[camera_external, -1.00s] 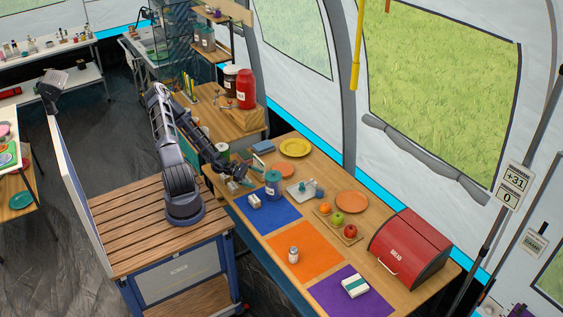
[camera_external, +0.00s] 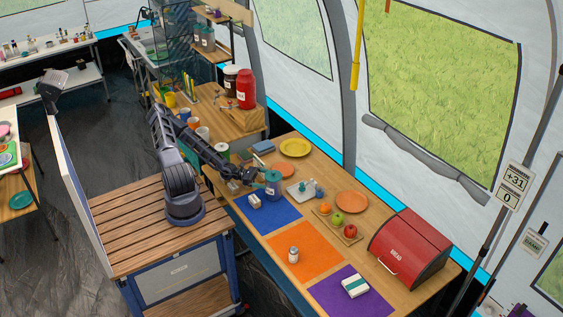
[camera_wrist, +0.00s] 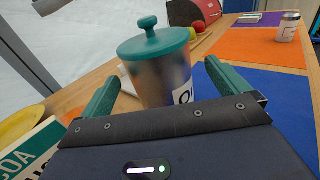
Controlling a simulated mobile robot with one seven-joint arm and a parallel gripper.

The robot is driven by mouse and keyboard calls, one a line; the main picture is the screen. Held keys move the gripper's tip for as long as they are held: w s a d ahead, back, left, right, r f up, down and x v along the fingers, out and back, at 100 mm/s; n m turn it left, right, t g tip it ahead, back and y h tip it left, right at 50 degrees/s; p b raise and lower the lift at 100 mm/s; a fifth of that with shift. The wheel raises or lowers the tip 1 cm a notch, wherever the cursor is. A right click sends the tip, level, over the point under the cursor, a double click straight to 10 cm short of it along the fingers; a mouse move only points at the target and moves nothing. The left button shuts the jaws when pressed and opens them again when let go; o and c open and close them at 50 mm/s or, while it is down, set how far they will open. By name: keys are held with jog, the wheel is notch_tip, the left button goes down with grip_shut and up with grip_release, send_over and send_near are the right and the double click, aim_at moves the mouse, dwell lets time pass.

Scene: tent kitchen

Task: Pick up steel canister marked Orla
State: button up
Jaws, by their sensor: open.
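The steel canister (camera_external: 272,186) has a teal lid with a knob and a white label, partly visible in the wrist view. It stands upright on the table at the far edge of the blue mat (camera_external: 277,213). In the wrist view the canister (camera_wrist: 165,75) rises between the two green fingers of my gripper (camera_wrist: 160,88). The fingers are apart, one on each side, with a gap on both sides of the canister. Its lower part is hidden behind my gripper. In the external view my gripper (camera_external: 262,180) is at the canister's left side.
A small white box (camera_external: 254,201) lies on the blue mat near the canister. A cocoa box (camera_wrist: 28,150) is at lower left in the wrist view. A jar (camera_external: 293,255) stands on the orange mat (camera_external: 306,248).

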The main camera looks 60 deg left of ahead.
aim_at(274, 186)
jog(key=shift+x, duration=2.7)
jog(key=shift+w+a+r, duration=0.1)
jog(key=shift+r, duration=0.05)
jog(key=c, duration=1.6)
